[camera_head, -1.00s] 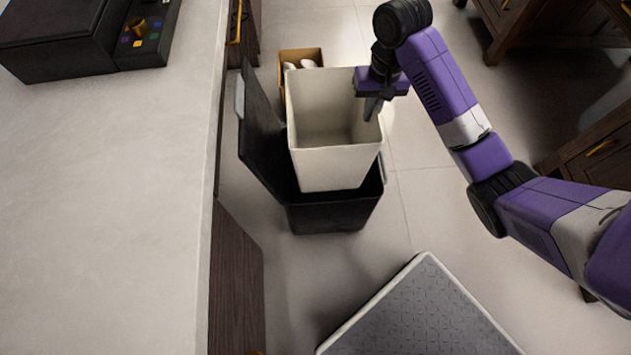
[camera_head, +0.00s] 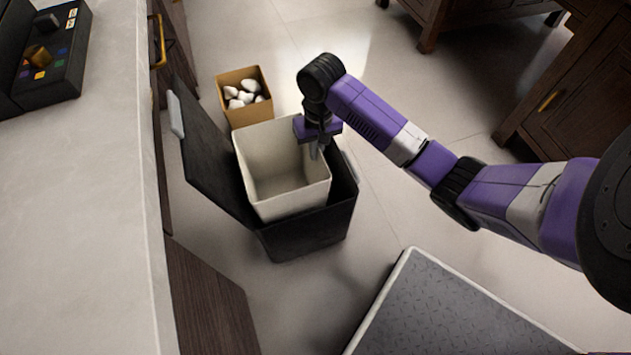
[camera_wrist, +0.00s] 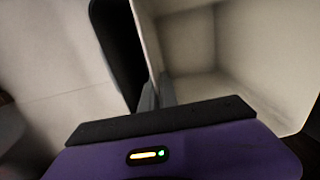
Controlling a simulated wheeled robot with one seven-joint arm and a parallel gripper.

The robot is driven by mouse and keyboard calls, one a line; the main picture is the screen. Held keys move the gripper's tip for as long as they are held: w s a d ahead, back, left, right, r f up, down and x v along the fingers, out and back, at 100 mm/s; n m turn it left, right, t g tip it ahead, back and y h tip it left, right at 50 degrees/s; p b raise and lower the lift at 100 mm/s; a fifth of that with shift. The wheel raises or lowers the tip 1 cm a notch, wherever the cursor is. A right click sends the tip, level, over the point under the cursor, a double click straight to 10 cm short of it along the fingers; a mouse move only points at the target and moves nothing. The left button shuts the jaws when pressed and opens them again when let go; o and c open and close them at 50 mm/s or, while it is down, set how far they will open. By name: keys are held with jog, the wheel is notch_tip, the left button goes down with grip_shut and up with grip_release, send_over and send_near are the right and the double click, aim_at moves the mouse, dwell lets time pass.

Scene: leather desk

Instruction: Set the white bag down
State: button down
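The white bag (camera_head: 285,185) is a cream, open-topped, box-shaped liner, empty inside. It sits partly down inside a black bin (camera_head: 310,233), tilted slightly, with its upper part above the bin's rim. I cannot see whether its bottom touches the bin floor. My gripper (camera_head: 316,150) is at the bag's far right rim, pointing down. In the wrist view my fingers (camera_wrist: 157,95) are close together on either side of the wall of the bag (camera_wrist: 190,45), pinching it. The bin's lid (camera_head: 208,150) stands open on the left.
A cardboard box (camera_head: 244,112) with several white lumps stands behind the bin. A pale counter (camera_head: 85,190) runs along the left. My grey base platform is at the lower right. Dark wooden cabinets (camera_head: 580,90) stand at the back right; the floor (camera_head: 410,205) between is clear.

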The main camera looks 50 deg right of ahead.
aim_at(316, 179)
notch_tip(316, 179, down, 14)
jog(key=b, duration=0.5)
jog(key=shift+r+b, duration=0.25)
jog(key=shift+b, duration=0.1)
jog(key=shift+f, duration=0.8)
jog(key=c, duration=1.6)
grip_release()
jog(key=shift+c, duration=0.2)
jog(key=r+p, duration=0.2)
jog(key=r, duration=0.4)
jog(key=r+p, duration=0.3)
jog(key=r, duration=0.4)
jog(key=shift+s+d+r, duration=0.1)
jog(key=shift+s+d, duration=0.05)
jog(key=shift+d, duration=0.05)
